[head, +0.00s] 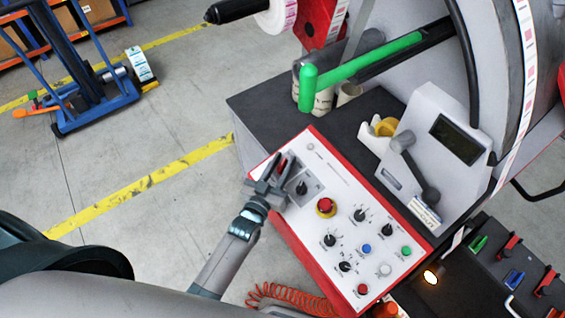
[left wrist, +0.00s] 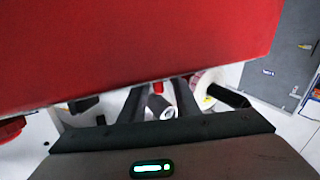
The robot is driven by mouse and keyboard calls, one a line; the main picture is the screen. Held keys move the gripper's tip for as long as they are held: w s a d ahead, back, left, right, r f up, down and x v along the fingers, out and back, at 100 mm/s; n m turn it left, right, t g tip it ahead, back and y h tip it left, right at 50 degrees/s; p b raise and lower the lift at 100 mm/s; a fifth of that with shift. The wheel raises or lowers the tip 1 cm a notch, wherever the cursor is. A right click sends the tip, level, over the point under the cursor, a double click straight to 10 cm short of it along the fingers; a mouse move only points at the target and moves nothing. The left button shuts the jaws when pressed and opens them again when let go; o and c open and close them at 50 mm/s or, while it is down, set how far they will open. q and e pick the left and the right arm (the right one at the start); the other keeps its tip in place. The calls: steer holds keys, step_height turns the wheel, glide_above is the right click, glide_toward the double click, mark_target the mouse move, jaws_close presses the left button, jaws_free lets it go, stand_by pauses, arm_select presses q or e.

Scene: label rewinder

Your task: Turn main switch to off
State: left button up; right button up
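The red-edged white control panel (head: 335,215) tilts toward me in the head view. Near its upper left corner is a grey plate with a black rotary knob (head: 302,187), probably the main switch; its labels are too small to read. My left gripper (head: 276,168) is at that corner, just left of the knob, its dark fingers apart. I cannot tell whether it touches the panel. In the left wrist view both fingers (left wrist: 160,100) stand apart with nothing clearly gripped, and a large red surface (left wrist: 140,45) fills the top. My right gripper is not in view.
A red emergency stop (head: 326,206) and several knobs and buttons sit close to the knob. A grey box with a display (head: 455,139) and a green-handled arm (head: 350,68) stand beyond the panel. A red coiled cable (head: 290,294) hangs below.

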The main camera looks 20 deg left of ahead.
arm_select(q)
steer(key=shift+f, duration=0.1)
steer(key=shift+s+a+f+b, duration=0.1)
steer(key=shift+s+b, duration=0.2)
steer(key=shift+s, duration=0.45)
steer(key=s+a+b, duration=0.2)
steer(key=s+b, duration=0.3)
steer(key=s, duration=1)
steer(key=shift+s+a, duration=0.15)
steer(key=shift+s, duration=0.25)
